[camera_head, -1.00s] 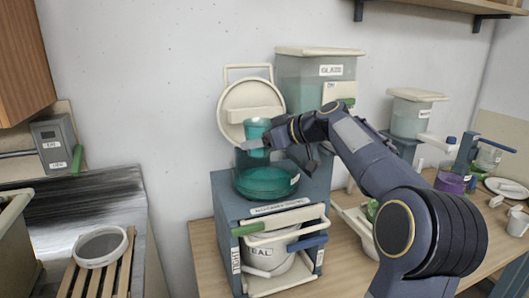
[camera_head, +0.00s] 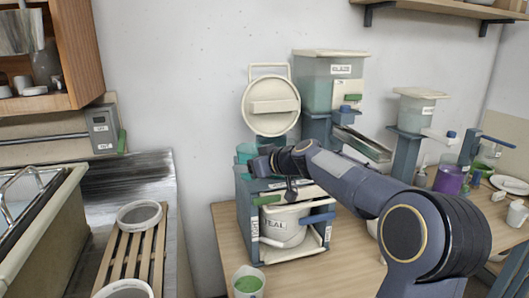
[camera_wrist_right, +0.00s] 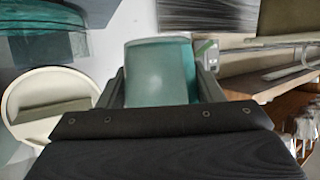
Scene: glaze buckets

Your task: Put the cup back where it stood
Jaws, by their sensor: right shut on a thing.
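The cup (camera_head: 246,152) is teal and see-through. My right gripper (camera_head: 262,163) is shut on it, in front of the blue-grey stand (camera_head: 243,210) with the TEAL bucket (camera_head: 283,228). The right wrist view shows the cup (camera_wrist_right: 160,72) between the two fingers of my right gripper (camera_wrist_right: 160,90). In the head view my arm covers most of the stand's top, so the teal basin there is largely hidden. My left gripper is not in view.
A round cream lid (camera_head: 271,106) stands upright behind the stand. A glaze tank (camera_head: 330,80) is at the back right. A pot of green glaze (camera_head: 248,282) sits at the table's front edge. A slatted rack (camera_head: 133,255) with grey-topped tubs is at the left.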

